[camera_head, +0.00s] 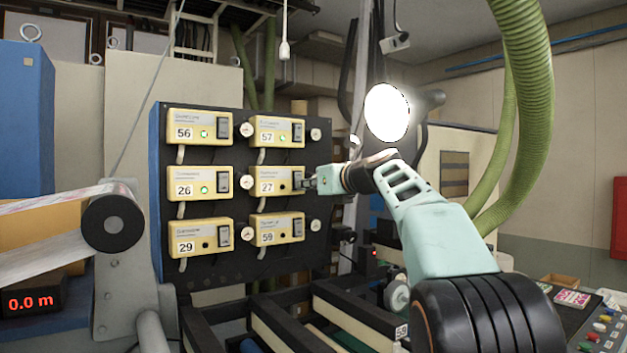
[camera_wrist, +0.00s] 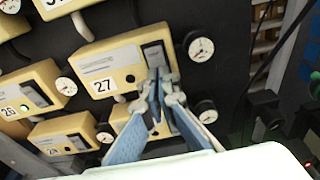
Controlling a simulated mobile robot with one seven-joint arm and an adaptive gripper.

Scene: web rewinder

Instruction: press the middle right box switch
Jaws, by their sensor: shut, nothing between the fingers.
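The middle right box, a yellow box marked 27 (camera_head: 267,174), is on the dark panel; its indicator looks dark. In the wrist view the same box (camera_wrist: 104,70) shows its dark rocker switch (camera_wrist: 154,54) at its right end. My gripper (camera_head: 308,183) comes in from the right at that end of the box and hides most of the switch in the head view. In the wrist view my gripper (camera_wrist: 164,75) is shut and empty, its tips over the lower end of the switch. I cannot tell whether they touch it.
Other yellow switch boxes surround it: 57 (camera_head: 276,122) above, 59 (camera_head: 284,229) below, 26 (camera_head: 191,178) to the left. Boxes 56, 57 and 26 show green lights. Round gauges (camera_wrist: 201,49) sit right of the boxes. Green hoses (camera_head: 530,110) hang at the right.

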